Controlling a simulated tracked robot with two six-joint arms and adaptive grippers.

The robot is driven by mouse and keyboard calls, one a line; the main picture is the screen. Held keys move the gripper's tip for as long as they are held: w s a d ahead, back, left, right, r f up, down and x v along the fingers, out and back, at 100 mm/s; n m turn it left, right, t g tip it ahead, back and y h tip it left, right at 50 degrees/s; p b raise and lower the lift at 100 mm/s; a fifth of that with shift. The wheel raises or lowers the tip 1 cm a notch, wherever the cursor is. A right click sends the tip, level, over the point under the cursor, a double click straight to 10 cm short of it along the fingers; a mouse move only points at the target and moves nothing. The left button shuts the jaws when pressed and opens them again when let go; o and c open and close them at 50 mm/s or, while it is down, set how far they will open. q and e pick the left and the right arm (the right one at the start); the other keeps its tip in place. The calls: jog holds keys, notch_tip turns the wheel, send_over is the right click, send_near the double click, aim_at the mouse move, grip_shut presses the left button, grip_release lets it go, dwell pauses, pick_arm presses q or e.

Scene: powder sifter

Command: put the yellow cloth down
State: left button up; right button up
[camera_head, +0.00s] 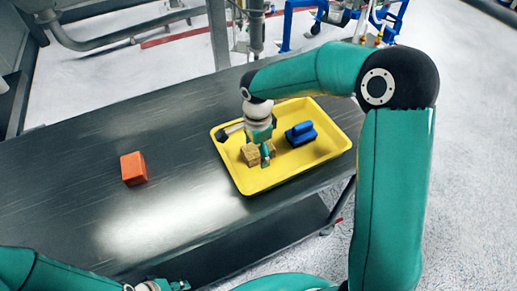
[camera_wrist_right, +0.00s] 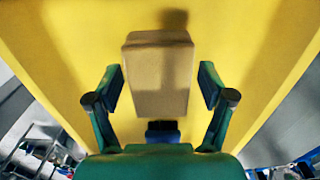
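The yellow cloth appears as a tan-yellow block (camera_head: 250,155) in the yellow tray (camera_head: 236,176). My right gripper (camera_head: 264,154) is down in the tray at the block and partly hides it. In the right wrist view the block (camera_wrist_right: 158,85) lies between the two fingers of my right gripper (camera_wrist_right: 162,85). The fingers are apart, with a gap on each side of the block. My left gripper (camera_head: 160,286) shows only in part at the bottom edge of the head view, and its fingers are not clear.
A blue block-like thing with a raised top (camera_head: 300,134) lies in the tray, right of my right gripper. An orange block (camera_head: 133,168) stands on the dark table (camera_head: 80,200) to the left. The table between it and the tray is clear.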

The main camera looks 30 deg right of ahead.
aim_at(257, 148)
jog(key=shift+r, duration=0.1)
notch_tip(257, 148, up, 12)
dwell(0.7)
dwell(0.4)
